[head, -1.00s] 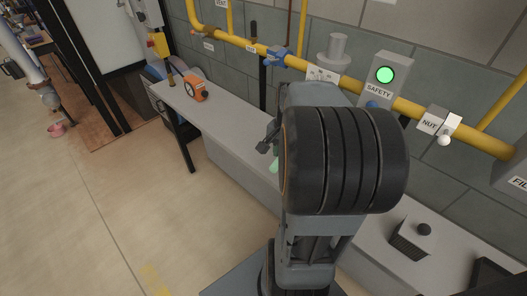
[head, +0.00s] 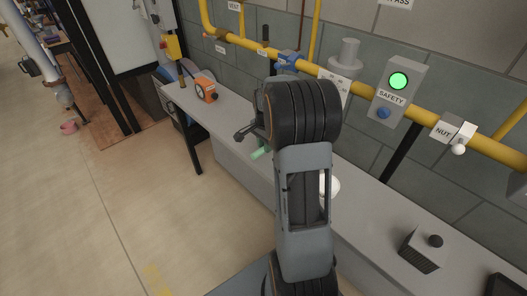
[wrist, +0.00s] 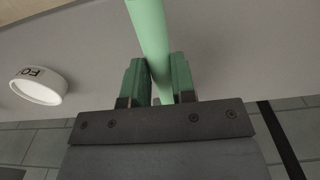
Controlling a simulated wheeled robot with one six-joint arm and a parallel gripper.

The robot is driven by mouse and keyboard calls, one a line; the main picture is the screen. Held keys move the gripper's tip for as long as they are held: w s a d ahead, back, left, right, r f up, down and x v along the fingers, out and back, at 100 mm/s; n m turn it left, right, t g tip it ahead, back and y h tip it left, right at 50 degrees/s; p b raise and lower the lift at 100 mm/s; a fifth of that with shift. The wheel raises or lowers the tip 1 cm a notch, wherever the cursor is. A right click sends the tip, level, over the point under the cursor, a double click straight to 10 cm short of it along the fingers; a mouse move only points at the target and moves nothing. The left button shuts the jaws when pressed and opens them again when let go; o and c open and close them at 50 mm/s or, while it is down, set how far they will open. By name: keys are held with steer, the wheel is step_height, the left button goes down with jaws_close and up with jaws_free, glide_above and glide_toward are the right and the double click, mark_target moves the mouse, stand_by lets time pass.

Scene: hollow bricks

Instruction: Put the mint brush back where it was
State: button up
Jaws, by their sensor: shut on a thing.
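The mint brush shows in the wrist view as a smooth mint-green handle (wrist: 148,32) running up and out of the top of the picture. My gripper (wrist: 158,80) is shut on it, with a green finger pad on each side. In the head view a short piece of the mint brush (head: 262,152) shows at the left of my arm, above the bench; the rest of it is hidden. A white round container (wrist: 38,86) with a partly readable label, "FO", is at the left in the wrist view. A white rounded thing (head: 330,185) is partly hidden behind my arm in the head view.
A long grey bench (head: 362,218) runs along the tiled wall. A yellow pipe (head: 330,78) and a safety box with a green light (head: 398,90) are above.

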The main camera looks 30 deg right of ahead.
mark_target(264, 157)
steer(key=shift+w+f, duration=0.8)
steer(key=shift+f, duration=0.35)
step_height(264, 157, down, 3)
steer(key=shift+d+r, duration=0.1)
steer(key=shift+r, duration=0.05)
steer(key=o, duration=0.9)
steer(key=shift+r, duration=0.1)
step_height(264, 157, up, 11)
steer(key=s+a+n+t, duration=0.1)
steer(key=s+a+n, duration=0.4)
steer(key=a, duration=0.1)
steer(key=s+a+r+n+t, duration=0.1)
steer(key=s+a+n, duration=0.4)
steer(key=s+a, duration=0.1)
steer(key=s+a+r+n+t, duration=0.1)
steer(key=s+a+n, duration=0.5)
steer(key=a, duration=0.1)
steer(key=shift+r+p, duration=0.25)
steer(key=shift+p, duration=0.1)
